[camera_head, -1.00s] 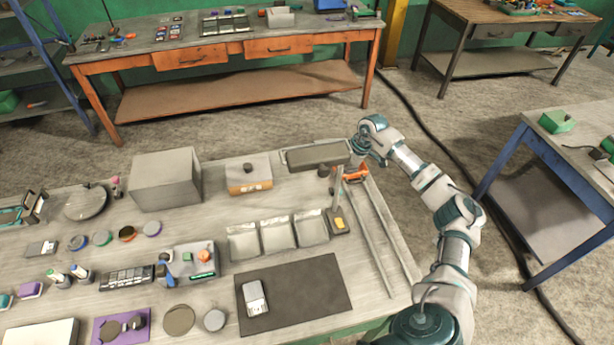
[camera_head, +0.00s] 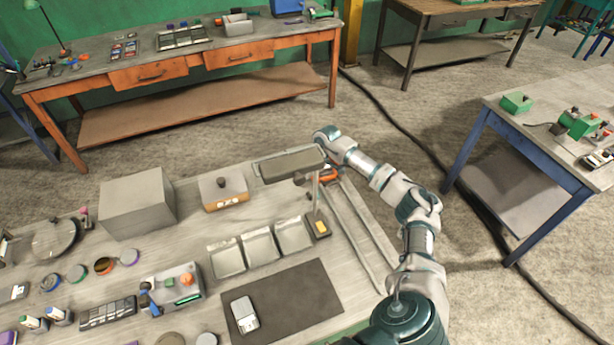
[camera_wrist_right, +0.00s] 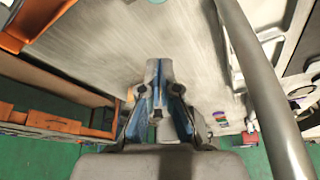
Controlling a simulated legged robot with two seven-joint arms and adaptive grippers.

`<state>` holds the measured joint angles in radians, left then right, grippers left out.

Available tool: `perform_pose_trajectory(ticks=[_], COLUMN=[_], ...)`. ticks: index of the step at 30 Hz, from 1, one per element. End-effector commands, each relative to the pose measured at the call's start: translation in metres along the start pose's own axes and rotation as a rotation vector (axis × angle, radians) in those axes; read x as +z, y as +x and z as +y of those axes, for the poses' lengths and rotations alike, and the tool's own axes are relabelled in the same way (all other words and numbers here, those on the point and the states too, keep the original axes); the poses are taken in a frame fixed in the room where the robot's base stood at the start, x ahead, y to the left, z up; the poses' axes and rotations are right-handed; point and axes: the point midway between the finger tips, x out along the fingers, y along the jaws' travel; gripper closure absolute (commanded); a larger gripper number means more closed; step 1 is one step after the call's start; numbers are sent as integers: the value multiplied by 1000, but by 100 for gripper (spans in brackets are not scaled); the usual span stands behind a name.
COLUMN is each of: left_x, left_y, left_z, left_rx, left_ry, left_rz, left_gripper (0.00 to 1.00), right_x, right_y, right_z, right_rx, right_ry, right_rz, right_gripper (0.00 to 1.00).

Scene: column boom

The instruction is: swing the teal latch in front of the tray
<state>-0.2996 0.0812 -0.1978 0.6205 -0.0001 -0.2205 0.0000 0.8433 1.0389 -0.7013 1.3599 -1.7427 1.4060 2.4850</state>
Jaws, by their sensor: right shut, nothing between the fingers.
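I cannot make out a teal latch in either view. A three-bay grey tray (camera_head: 243,242) stands on the near bench, right of its middle. A long grey slab (camera_head: 291,166) sits above the bench behind it, over a thin post (camera_head: 316,190). My right arm reaches to the slab's back right corner; the slab hides my right gripper in the head view. In the right wrist view my right gripper (camera_wrist_right: 158,105) has its blue-sided fingers shut and empty, beside a thick grey post (camera_wrist_right: 262,85). My left gripper is not in view.
An orange part (camera_head: 330,175) lies by the post, with two long rails (camera_head: 360,225) at the bench's right. A grey box (camera_head: 137,203) and a wood-based block (camera_head: 223,192) stand left of the slab. A dark mat (camera_head: 300,290) lies in front of the tray.

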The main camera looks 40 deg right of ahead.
Motion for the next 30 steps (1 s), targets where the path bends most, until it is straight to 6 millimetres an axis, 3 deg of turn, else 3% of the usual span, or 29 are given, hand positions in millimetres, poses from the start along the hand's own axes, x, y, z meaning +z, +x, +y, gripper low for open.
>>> perform_pose_trajectory(ticks=[7, 10, 15, 30], left_x=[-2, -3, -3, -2], left_y=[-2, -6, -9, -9], left_z=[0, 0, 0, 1], left_rx=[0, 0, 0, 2], left_ry=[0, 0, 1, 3], left_rz=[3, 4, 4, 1], left_gripper=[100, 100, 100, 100], right_x=[1, 21, 36, 40], right_y=[54, 46, 43, 42], right_z=[-1, 0, 0, 0], right_rx=[-3, 1, 1, 0], right_ry=[1, 2, 0, -3], right_rz=[-2, -5, -2, -2], right_gripper=[100, 100, 100, 100])
